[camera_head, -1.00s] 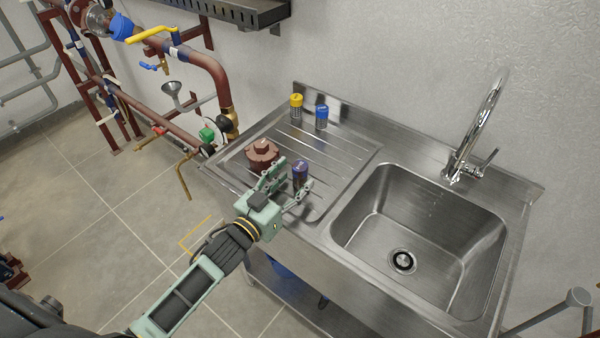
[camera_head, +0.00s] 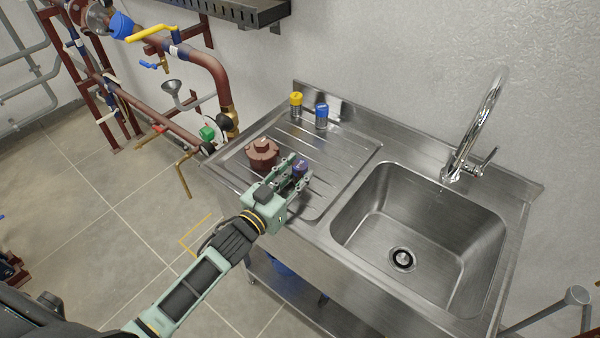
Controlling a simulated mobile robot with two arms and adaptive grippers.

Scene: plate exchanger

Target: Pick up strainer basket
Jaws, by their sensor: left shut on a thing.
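A strainer basket with a yellow top (camera_head: 296,104) and one with a blue top (camera_head: 321,116) stand upright at the back of the drainboard. My right gripper is not in view.
A dark red round cap (camera_head: 262,154) sits on the ribbed drainboard (camera_head: 335,160) just left of my left gripper. The empty sink bowl (camera_head: 420,225) and a tall tap (camera_head: 476,130) are to the right. Red pipework (camera_head: 215,75) stands at the left.

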